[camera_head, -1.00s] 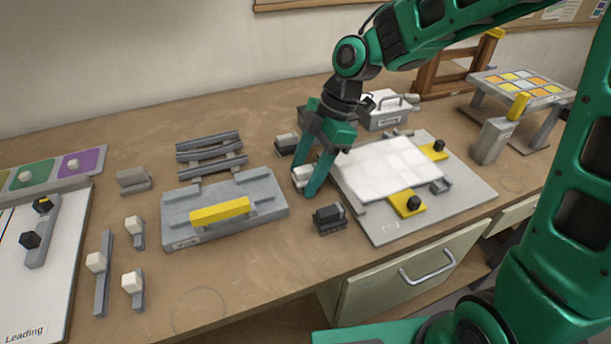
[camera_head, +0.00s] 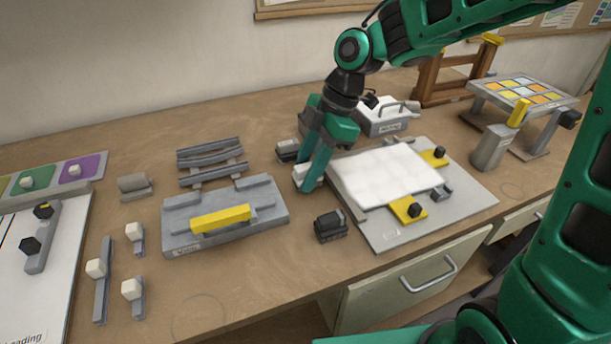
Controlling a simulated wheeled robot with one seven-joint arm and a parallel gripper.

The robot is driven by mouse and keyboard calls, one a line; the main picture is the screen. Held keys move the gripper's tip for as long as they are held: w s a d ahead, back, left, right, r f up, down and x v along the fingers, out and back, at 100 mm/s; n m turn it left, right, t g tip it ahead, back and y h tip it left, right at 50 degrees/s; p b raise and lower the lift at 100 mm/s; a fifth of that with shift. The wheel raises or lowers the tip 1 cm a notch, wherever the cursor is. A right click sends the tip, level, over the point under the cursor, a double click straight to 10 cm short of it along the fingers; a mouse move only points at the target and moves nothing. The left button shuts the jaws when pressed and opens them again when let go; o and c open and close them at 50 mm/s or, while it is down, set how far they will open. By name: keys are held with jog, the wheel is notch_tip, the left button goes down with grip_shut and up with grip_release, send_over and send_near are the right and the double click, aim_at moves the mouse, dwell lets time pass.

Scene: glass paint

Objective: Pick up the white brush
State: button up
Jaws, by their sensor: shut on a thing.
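The white brush (camera_head: 301,173) is a small pale block beside the left edge of the board with the white sheet. It shows between the fingers of my gripper (camera_head: 307,178), which points down and is shut on it. The fingers hide part of the brush. I cannot tell whether it still touches the table.
A dark brush-like block (camera_head: 330,226) stands in front of my gripper, and another dark block (camera_head: 287,150) stands behind it. The board (camera_head: 385,238) with the white sheet (camera_head: 385,175) lies close on the right. A grey fixture with a yellow bar (camera_head: 222,218) lies left.

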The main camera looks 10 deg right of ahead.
jog(key=shift+r, duration=0.95)
jog(key=s+a+r, duration=0.4)
jog(key=s+r, duration=0.2)
jog(key=s, duration=0.4)
jog(key=shift+s+a+r, duration=0.35)
jog(key=shift+r, duration=0.05)
jog(key=o, duration=0.4)
jog(key=c, duration=0.3)
jog(key=shift+s, duration=0.1)
